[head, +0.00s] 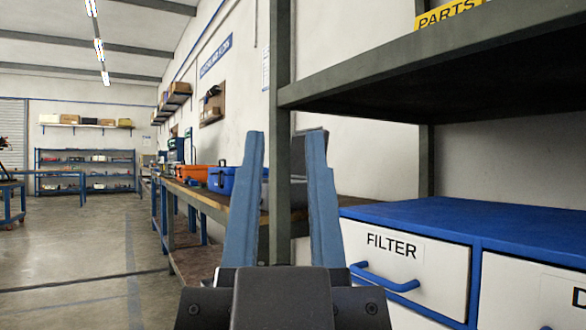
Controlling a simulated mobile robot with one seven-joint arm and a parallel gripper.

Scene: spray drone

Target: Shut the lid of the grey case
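My gripper (286,138) is in the foreground, its two blue fingers pointing up and spread apart with nothing between them. A dark grey panel (298,164) stands upright beyond the right finger and the shelf post; it looks like the raised lid of the grey case. A bit of grey surface (265,188), perhaps the case's body, shows low between the fingers on the workbench (214,200). The fingers and the post hide most of it, so its full outline cannot be made out. My gripper is nearer to the camera than the case.
A blue case (222,181) and an orange case (193,172) stand further back on the bench. A grey shelf post (279,80) rises close ahead. A blue cabinet (465,218) with a drawer labelled FILTER (395,262) is at right. Open floor (90,260) lies left.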

